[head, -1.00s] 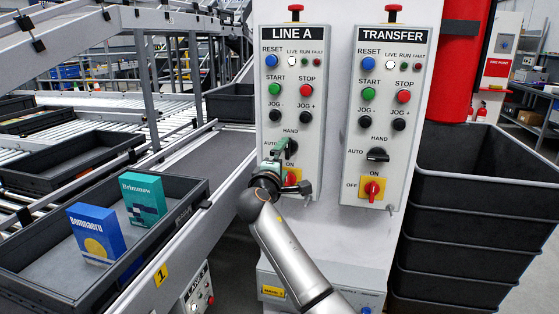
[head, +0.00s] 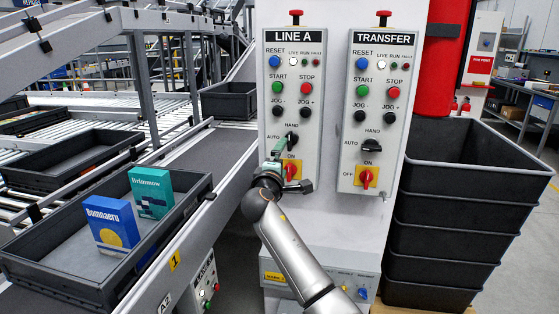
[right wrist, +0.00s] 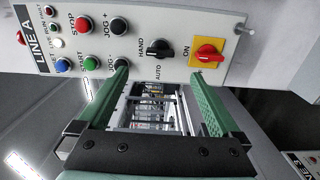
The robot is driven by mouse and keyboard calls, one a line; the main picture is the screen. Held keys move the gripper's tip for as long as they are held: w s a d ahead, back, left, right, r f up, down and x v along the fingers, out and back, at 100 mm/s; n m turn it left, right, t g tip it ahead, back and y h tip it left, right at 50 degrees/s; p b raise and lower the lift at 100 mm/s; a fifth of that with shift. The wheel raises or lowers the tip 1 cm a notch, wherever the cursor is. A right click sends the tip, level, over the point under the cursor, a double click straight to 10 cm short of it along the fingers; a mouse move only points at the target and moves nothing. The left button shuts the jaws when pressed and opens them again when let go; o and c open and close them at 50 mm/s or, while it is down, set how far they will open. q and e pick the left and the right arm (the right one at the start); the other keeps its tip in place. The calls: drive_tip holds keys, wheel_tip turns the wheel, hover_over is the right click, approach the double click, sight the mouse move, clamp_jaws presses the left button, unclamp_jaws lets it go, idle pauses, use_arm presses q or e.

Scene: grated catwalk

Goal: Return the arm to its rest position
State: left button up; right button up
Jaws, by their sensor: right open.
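My right gripper (head: 285,160) is in front of the lower part of the LINE A panel (head: 307,110), its arm rising from the bottom. Its two green fingers are apart with nothing between them, as the right wrist view (right wrist: 160,75) shows. The black HAND/AUTO selector (right wrist: 158,48) points to HAND, and the red switch (right wrist: 207,54) on its yellow plate points to ON. Both lie just beyond the fingertips; the fingers look clear of the selector. In the head view the gripper partly hides the yellow plate. My left gripper is out of view.
The TRANSFER panel (head: 391,110) is to the right on the same white cabinet. Stacked black bins (head: 460,215) stand right of it. At left, a dark tray (head: 55,275) with a blue box (head: 112,226) and a teal box (head: 152,192) sits on the conveyor.

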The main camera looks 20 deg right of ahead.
drive_tip(key=shift+s, duration=0.1)
idle(0.5)
drive_tip(key=s+a+f+m+g+y+p, duration=0.1)
drive_tip(key=s+a+f+y+p, duration=0.1)
drive_tip(key=s+f, duration=0.5)
drive_tip(key=s+a+f+m+g+y+p, duration=0.1)
drive_tip(key=s+f+y, duration=0.2)
drive_tip(key=f, duration=0.8)
drive_tip(key=s+a+f+g+y+p, duration=0.1)
drive_tip(key=s+a+f+y+p, duration=0.1)
drive_tip(key=s+f, duration=0.5)
drive_tip(key=s+a+f+m+g+y+p, duration=0.1)
drive_tip(key=s+f+m, duration=0.1)
drive_tip(key=s, duration=0.7)
drive_tip(key=s+a+f+m+y+p, duration=0.2)
drive_tip(key=s+f, duration=0.1)
drive_tip(key=s, duration=0.6)
drive_tip(key=s+a+f+m+g+y+p, duration=0.1)
drive_tip(key=s+a+f+m+y, duration=0.1)
drive_tip(key=s, duration=0.7)
drive_tip(key=shift+a+f+m+g, duration=0.15)
drive_tip(key=shift+f+m+g, duration=0.15)
drive_tip(key=shift+f+m, duration=0.4)
drive_tip(key=shift+f+p, duration=0.1)
drive_tip(key=shift+p, duration=0.2)
